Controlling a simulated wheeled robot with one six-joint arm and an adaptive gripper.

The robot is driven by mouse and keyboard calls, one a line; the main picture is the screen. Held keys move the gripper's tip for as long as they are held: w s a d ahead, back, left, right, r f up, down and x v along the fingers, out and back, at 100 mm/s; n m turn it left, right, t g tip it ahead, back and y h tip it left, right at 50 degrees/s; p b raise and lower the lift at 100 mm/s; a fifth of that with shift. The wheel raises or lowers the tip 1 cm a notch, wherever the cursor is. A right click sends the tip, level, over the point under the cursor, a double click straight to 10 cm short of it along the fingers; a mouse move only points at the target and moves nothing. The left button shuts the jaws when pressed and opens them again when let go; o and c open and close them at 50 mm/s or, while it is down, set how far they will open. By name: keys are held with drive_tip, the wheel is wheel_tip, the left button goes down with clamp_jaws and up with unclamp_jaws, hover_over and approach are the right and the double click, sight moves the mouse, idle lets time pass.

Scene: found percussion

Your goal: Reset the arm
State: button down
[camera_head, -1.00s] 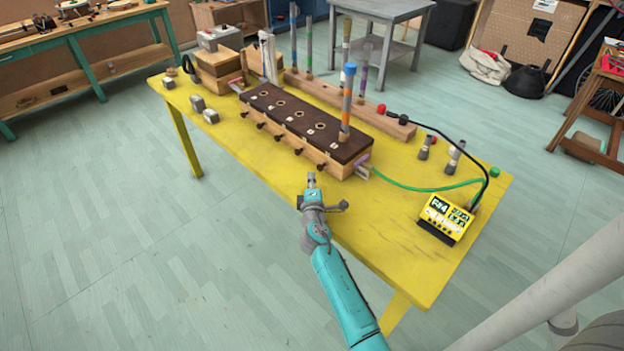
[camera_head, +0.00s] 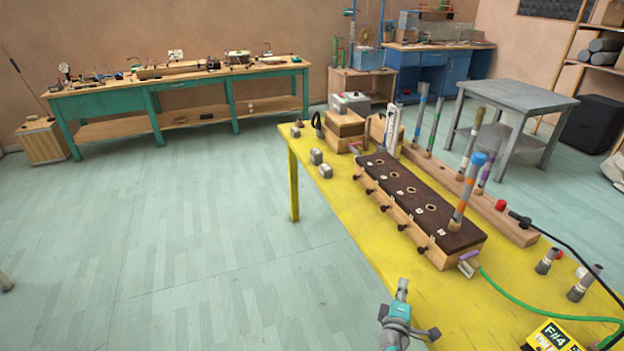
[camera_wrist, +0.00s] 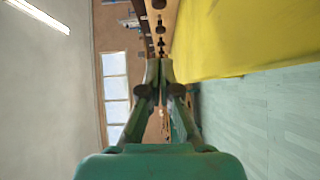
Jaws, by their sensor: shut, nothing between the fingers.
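My gripper (camera_head: 402,290) is at the bottom of the head view, at the near edge of the yellow table (camera_head: 350,212), in front of the long wooden box. In the wrist view my gripper (camera_wrist: 158,65) shows its two fingers together with nothing between them. The wooden box (camera_head: 425,205) has a dark top with several round holes and small knobs along its front. One tube with a blue cap and orange bands (camera_head: 465,195) stands upright at its near right end. The yellow table edge (camera_wrist: 225,45) also shows in the wrist view.
A wooden rack (camera_head: 515,226) with several upright tubes stands behind the box. A yellow tuner (camera_head: 550,338) lies at the lower right, with a green cable (camera_head: 510,302) nearby. The floor to the left is clear.

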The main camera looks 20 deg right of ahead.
drive_tip(key=shift+f, duration=0.1)
drive_tip(key=s+a+f+m+y, duration=0.1)
drive_tip(key=s+a+f+y, duration=0.25)
drive_tip(key=s+a, duration=0.55)
drive_tip(key=s+a+f+m+y, duration=0.2)
drive_tip(key=s+a+f+y, duration=0.15)
drive_tip(key=s+a, duration=0.6)
drive_tip(key=s+a+r+m+y, duration=0.2)
drive_tip(key=s+r, duration=0.5)
drive_tip(key=s, duration=0.4)
drive_tip(key=s+a+r+m+t+y, duration=0.1)
drive_tip(key=s+a+r+m+y, duration=0.1)
drive_tip(key=s+r+m, duration=0.2)
drive_tip(key=s+r, duration=0.3)
drive_tip(key=s, duration=0.4)
drive_tip(key=shift+s+a+r+m, duration=0.2)
drive_tip(key=shift+a+r+m, duration=0.05)
drive_tip(key=shift+r+m, duration=0.05)
idle(0.5)
